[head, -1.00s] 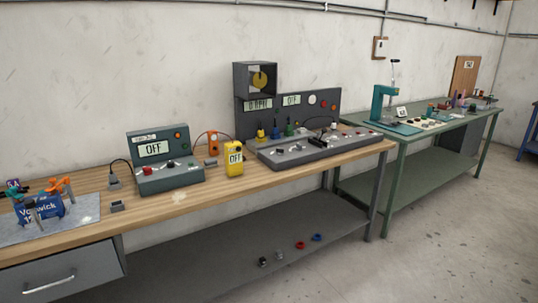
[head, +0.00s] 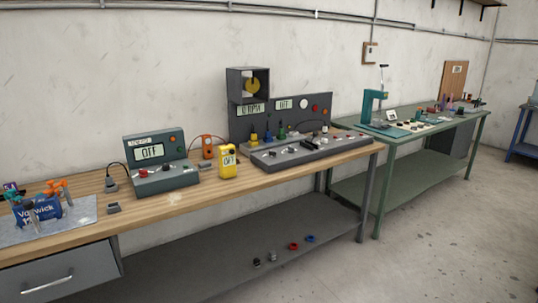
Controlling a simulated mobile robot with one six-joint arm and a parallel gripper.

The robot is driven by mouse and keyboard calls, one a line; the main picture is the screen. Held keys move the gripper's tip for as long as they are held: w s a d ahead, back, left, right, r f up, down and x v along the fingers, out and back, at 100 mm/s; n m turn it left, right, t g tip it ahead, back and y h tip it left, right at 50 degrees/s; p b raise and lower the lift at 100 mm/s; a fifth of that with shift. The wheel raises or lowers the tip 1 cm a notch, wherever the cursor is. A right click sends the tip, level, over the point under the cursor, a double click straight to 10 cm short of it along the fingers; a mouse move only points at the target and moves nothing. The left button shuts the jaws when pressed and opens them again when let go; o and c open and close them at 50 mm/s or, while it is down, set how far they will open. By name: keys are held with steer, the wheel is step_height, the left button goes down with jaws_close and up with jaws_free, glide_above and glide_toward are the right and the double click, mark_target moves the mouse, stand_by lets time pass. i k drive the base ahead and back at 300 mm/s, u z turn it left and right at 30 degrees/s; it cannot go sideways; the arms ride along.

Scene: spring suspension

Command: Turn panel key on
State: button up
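A dark grey control panel (head: 318,122) stands upright at the back of the wooden bench, with OFF on one display and several round buttons or lamps. A sloping grey console (head: 268,160) with knobs and switches lies in front of it. The key is too small to pick out. A grey-green bench unit (head: 160,178) to the left also shows OFF. A yellow handheld meter (head: 228,162) reading OFF stands between them. My gripper is not in view.
The wooden bench (head: 190,201) has a lower shelf (head: 205,262) with several small parts. A green table (head: 410,132) with a teal press (head: 369,108) stands to the right. The concrete floor (head: 440,240) in front is clear at the right.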

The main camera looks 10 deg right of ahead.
mark_target(272, 154)
steer(key=z, duration=0.15)
steer(key=i, duration=0.95)
steer(key=z, duration=5.35)
steer(key=i, duration=0.1)
steer(key=u, duration=3.8)
steer(key=k, duration=0.3)
steer(key=z, duration=0.15)
